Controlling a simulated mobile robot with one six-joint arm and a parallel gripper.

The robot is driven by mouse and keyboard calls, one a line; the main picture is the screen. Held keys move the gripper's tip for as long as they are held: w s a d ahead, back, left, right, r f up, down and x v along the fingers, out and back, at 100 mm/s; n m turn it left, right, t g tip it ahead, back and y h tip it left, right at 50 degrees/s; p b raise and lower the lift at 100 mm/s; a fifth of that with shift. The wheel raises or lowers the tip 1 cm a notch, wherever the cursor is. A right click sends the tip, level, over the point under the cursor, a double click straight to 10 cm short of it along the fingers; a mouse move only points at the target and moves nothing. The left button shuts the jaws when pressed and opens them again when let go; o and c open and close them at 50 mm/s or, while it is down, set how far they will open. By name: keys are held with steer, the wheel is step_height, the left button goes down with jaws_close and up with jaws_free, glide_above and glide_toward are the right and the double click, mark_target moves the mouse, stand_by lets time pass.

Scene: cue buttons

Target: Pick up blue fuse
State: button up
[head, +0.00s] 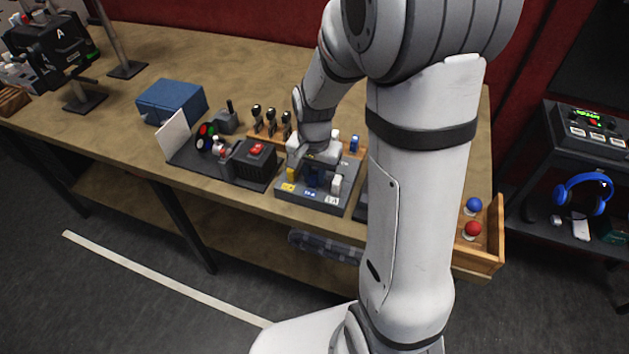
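A dark grey fuse box (300,198) sits near the table's front edge with a yellow fuse (291,175), a blue fuse (313,181) and a white fuse (337,183) standing in a row on it. Another blue piece (354,144) stands on the wooden rack behind, right of my gripper. My gripper (314,165) points down at the box, directly over the middle blue fuse. Its dark fingers overlap the upper part of this fuse, so I cannot tell whether they are open or shut on it.
Left of the box are a dark console (223,165) with a red button (257,149) and dark-topped pieces on a wooden rack (258,133). A blue box (171,101) stands farther left. An open drawer (487,240) holds a blue ball and a red ball. My arm hides the table's right part.

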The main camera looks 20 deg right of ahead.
mark_target(314, 173)
jaws_close()
step_height(314, 173, up, 10)
steer(key=shift+r, duration=0.1)
stand_by(0.5)
